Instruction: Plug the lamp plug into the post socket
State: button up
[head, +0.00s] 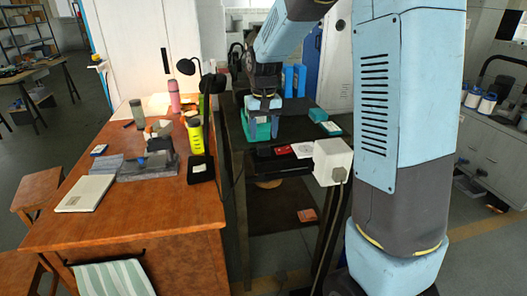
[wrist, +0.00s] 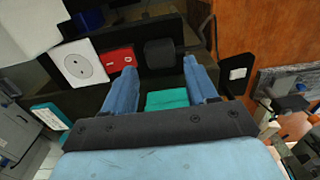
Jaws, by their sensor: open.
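My gripper (head: 263,126) is open and empty above the dark bench, fingers pointing down; in the wrist view (wrist: 160,68) nothing is between its fingers. A dark rounded block (wrist: 160,53), perhaps the lamp plug, lies just beyond the fingertips, with a thin dark cord at its right. A white square plate with a round socket face (wrist: 84,63) lies left of it; it also shows in the head view (head: 303,150). A white box (head: 334,158) stands at the bench's right, with a grey plug (head: 340,175) and cord on its front. I cannot tell which is the post socket.
A red item (wrist: 118,59) lies between plate and dark block. A teal box (head: 260,128) stands behind my gripper.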

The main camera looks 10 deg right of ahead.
aim_at(263, 146)
jog(key=shift+f, duration=0.45)
jog(key=shift+w+f, duration=0.15)
jog(key=shift+f, duration=2.45)
jog(key=c, duration=0.7)
